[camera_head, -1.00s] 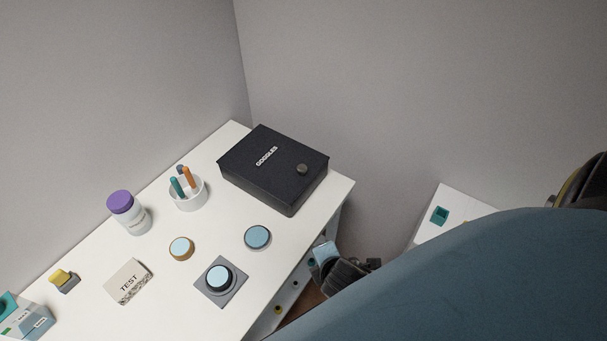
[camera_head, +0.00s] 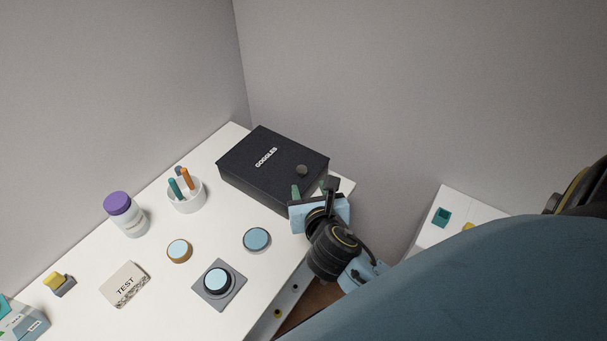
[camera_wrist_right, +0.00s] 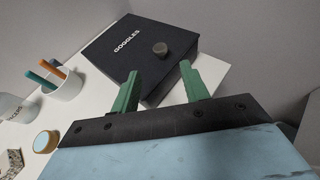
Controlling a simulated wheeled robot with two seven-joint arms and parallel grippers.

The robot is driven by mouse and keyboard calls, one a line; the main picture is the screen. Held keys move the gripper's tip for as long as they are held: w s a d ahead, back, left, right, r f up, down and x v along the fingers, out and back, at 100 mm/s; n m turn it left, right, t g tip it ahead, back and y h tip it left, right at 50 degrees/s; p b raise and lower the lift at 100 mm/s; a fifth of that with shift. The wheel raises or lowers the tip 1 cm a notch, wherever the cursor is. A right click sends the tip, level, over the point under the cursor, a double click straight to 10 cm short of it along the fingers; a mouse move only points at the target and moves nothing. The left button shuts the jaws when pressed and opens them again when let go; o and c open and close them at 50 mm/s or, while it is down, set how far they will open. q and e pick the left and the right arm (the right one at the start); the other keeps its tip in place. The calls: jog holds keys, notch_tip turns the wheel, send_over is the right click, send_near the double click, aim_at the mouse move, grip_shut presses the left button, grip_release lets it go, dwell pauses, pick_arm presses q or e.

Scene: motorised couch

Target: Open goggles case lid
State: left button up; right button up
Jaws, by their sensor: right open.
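The black goggles case (camera_head: 258,170) sits on the white table with its lid closed. A round grey knob (camera_head: 302,170) stands on the lid near its right corner, and white GOGGLES lettering is printed on top. My right gripper (camera_head: 313,190) is at the case's near right side, just short of the knob. In the right wrist view its green fingers (camera_wrist_right: 160,88) are apart and empty, with the case (camera_wrist_right: 139,52) and the knob (camera_wrist_right: 160,48) beyond them. My left gripper is not in view.
Grey walls rise behind. A second white surface (camera_head: 455,215) stands at the right.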

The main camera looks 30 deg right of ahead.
aim_at(302, 172)
jog(key=b+x, duration=0.1)
jog(key=x, duration=0.7)
jog(key=shift+w+f, duration=0.25)
grip_shut()
